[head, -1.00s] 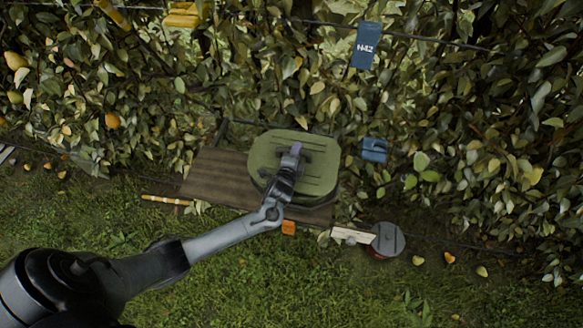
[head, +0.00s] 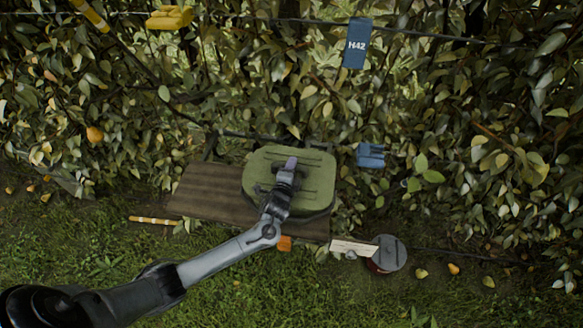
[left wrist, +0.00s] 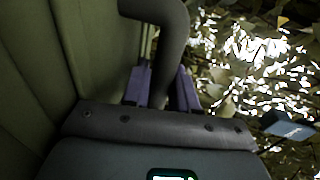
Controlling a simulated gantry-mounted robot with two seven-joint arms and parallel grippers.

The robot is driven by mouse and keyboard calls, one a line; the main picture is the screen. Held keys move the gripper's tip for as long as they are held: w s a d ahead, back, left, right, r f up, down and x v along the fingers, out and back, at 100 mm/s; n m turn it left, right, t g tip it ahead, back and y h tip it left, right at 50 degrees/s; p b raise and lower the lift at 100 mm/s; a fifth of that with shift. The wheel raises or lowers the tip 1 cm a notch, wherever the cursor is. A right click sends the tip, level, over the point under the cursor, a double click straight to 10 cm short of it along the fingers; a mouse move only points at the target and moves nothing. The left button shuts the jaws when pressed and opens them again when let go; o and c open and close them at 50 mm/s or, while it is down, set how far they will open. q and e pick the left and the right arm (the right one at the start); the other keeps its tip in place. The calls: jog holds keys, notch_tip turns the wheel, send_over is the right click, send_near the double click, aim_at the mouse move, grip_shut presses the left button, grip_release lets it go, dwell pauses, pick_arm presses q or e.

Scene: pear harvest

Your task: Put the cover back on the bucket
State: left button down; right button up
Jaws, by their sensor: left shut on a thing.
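The green cover (head: 318,172) is a rounded, ribbed panel above a wooden board in the head view. My left gripper (head: 289,165) is over its middle. In the left wrist view the purple fingers (left wrist: 160,88) are shut on the cover's dark curved handle (left wrist: 163,18), with the green cover (left wrist: 40,60) along the left side. A dark edge (head: 309,215) shows below the cover's near side; it may be the bucket, which is otherwise hidden. I cannot tell whether cover and bucket touch. My right gripper is not in view.
The brown board (head: 205,193) lies at the hedge foot. A grey-topped round can (head: 391,253) and a pale wooden piece (head: 353,247) are right. A blue tag (head: 356,45), blue gloves (head: 371,155) and yellow gloves (head: 170,18) hang by the hedge.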

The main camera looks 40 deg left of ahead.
pick_arm(q)
jog(key=shift+f, duration=0.45)
jog(key=shift+f+b, duration=0.6)
jog(key=c, duration=0.8)
grip_release()
jog(key=shift+s, duration=0.1)
